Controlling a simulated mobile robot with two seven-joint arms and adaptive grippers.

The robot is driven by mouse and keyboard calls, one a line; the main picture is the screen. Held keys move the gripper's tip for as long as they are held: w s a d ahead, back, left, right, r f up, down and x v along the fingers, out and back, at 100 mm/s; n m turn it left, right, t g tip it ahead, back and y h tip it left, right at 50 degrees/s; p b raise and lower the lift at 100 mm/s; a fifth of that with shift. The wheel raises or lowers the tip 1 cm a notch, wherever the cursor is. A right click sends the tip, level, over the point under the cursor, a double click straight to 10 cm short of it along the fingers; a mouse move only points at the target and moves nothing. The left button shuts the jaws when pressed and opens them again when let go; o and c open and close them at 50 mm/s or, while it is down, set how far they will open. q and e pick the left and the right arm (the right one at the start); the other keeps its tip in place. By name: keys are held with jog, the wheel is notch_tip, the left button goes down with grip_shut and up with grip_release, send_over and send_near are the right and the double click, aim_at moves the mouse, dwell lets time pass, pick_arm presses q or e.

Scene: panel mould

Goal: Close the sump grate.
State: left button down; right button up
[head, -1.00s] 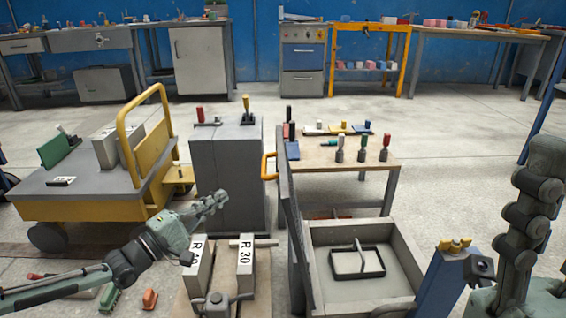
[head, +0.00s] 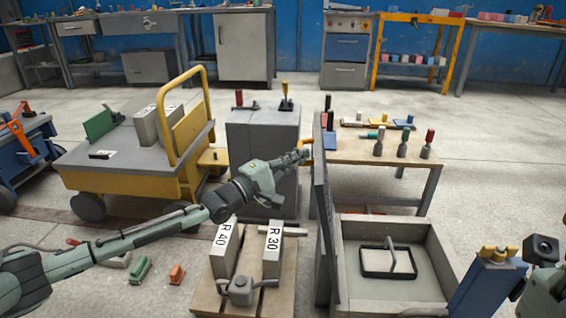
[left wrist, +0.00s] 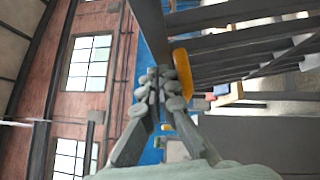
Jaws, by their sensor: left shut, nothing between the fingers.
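The sump grate (head: 322,215) stands upright, swung open, along the left edge of the sump box (head: 440,238). Bars of the grate (left wrist: 250,40) fill the upper right of the left wrist view. An orange handle (left wrist: 183,72) is on the grate's edge, just right of my fingertips. My left gripper (head: 302,155) is shut and empty, close beside the grate's upper left side by the handle. Its fingers (left wrist: 160,85) show together in the wrist view; I cannot tell whether they touch the handle. My right gripper is not clearly in view.
A black frame with a handle (head: 388,262) lies inside the sump. A bench with tools (head: 375,150) stands behind it. A grey cabinet (head: 255,140) is behind my left arm. Weights R 40 (head: 223,250) and R 30 (head: 272,252) stand left of the grate. A blue post (head: 490,280) stands at right.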

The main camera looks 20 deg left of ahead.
pick_arm(q)
jog(key=shift+w+d, duration=0.1)
jog(key=shift+d, duration=0.25)
jog(key=shift+r, duration=0.15)
